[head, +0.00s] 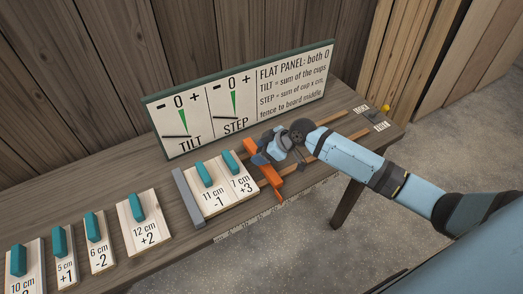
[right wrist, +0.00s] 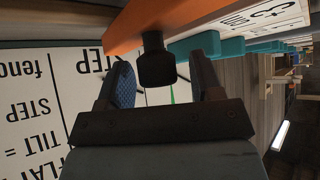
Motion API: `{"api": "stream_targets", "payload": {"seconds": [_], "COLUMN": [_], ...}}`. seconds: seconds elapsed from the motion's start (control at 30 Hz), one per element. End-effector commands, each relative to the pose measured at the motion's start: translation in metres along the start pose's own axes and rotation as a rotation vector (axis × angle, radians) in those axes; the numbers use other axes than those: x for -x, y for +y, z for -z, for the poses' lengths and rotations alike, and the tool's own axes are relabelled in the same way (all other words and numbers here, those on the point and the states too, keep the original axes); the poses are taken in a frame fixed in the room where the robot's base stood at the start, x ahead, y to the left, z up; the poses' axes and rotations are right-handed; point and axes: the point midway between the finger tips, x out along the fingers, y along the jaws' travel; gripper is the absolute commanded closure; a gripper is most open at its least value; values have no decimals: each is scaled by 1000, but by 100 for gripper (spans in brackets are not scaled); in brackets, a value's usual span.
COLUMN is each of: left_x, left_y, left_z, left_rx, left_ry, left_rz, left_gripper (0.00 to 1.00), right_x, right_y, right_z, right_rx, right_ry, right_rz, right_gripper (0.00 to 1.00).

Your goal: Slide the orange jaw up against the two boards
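The orange jaw (head: 266,172) lies across the bench on rails, just right of the two boards. The boards, marked 11 cm -1 (head: 212,207) and 7 cm +3 (head: 246,190), lie side by side against the grey fence (head: 187,198), each with a teal handle. A narrow gap seems to show between the jaw and the nearer board. My right gripper (head: 262,157) is at the jaw. In the right wrist view, its open fingers (right wrist: 164,85) stand either side of the jaw's black knob (right wrist: 155,62), with space on both sides. My left gripper is not in view.
More boards with teal handles lie on the left, including 12 cm +2 (head: 143,230) and 6 cm -2 (head: 98,243). A sign panel (head: 290,88) with TILT and STEP dials stands behind. A yellow-knobbed fitting (head: 383,112) sits at the bench's right end.

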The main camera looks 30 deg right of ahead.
Motion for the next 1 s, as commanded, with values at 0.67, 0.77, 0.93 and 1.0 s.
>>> {"api": "stream_targets", "payload": {"seconds": [0.67, 0.77, 0.93, 1.0], "left_x": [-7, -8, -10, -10], "left_y": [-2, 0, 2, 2], "left_z": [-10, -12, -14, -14], "left_rx": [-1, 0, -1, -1], "left_ry": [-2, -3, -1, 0], "left_rz": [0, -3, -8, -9], "left_gripper": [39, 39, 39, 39], "right_x": [84, 104, 128, 134], "right_y": [0, 0, 0, 0], "right_z": [-2, -2, -1, -1], "right_rx": [4, 4, 2, 1], "right_ry": [-3, -2, -2, -2], "right_rz": [-3, -3, -1, 0], "right_gripper": [40, 40, 40, 40]}}
